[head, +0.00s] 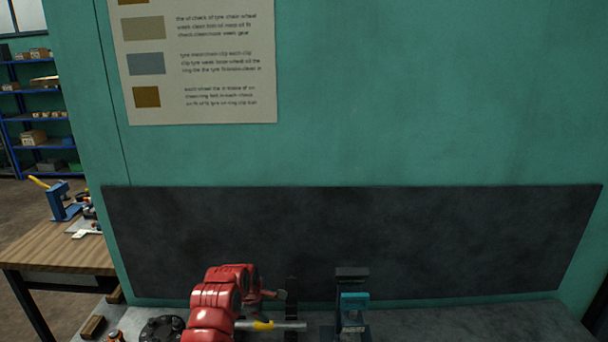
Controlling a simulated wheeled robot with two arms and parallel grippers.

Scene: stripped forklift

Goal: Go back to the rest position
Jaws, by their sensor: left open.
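My left arm, red, comes up from the bottom edge in the head view. My left gripper (279,295) is at its far end, low over the grey bench top (480,322). It is small and partly hidden by the red arm; it looks open, and I see nothing held in it. My right gripper is not in view.
A tool with a yellow band and a grey shaft (286,325) is just below the gripper. A dark upright piece (291,300) and a dark stand with a teal part (353,301) are to the right. A round black part (160,329) is left of my arm. The bench's right side is clear.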

